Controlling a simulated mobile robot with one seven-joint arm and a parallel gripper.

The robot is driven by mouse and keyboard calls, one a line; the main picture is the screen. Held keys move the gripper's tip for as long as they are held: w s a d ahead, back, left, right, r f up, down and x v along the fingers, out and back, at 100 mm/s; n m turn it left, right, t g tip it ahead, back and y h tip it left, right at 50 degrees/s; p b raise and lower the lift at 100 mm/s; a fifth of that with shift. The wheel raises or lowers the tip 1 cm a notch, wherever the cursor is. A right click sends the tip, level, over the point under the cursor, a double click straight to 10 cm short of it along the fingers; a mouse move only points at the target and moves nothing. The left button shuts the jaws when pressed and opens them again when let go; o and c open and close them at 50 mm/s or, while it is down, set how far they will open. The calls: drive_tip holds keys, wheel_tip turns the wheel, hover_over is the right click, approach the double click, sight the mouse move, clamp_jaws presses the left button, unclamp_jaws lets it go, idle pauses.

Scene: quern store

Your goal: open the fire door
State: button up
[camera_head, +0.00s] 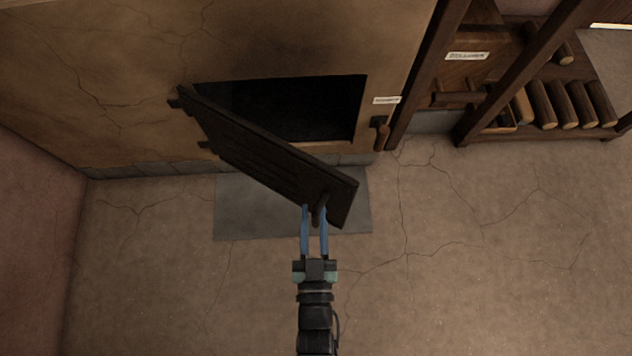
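The fire door (270,160) is a dark iron plate in the front wall of the oven. It stands part way open, swung out from hinges at its left edge, and the dark oven mouth (310,106) shows behind it. Its dark handle (319,209) sticks out near the door's free right end. My gripper (314,209) comes up from below with two blue fingers, set apart, at the handle. The handle's end shows between the fingers; whether they press on it is unclear. The right fingertip is partly hidden by the handle.
A grey slab (250,215) lies on the floor below the door. A small wooden-handled fitting (382,136) hangs right of the mouth, under a white label (387,100). A wooden rack with logs (563,103) stands at the right. The cracked floor around my arm is clear.

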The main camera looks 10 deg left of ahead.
drive_tip(key=shift+o, duration=1.4)
drive_tip(key=s+d+p, duration=0.2)
drive_tip(key=s+p, duration=0.1)
drive_tip(key=s, duration=0.9)
drive_tip(key=shift+s+p, duration=0.4)
drive_tip(key=shift+a, duration=0.1)
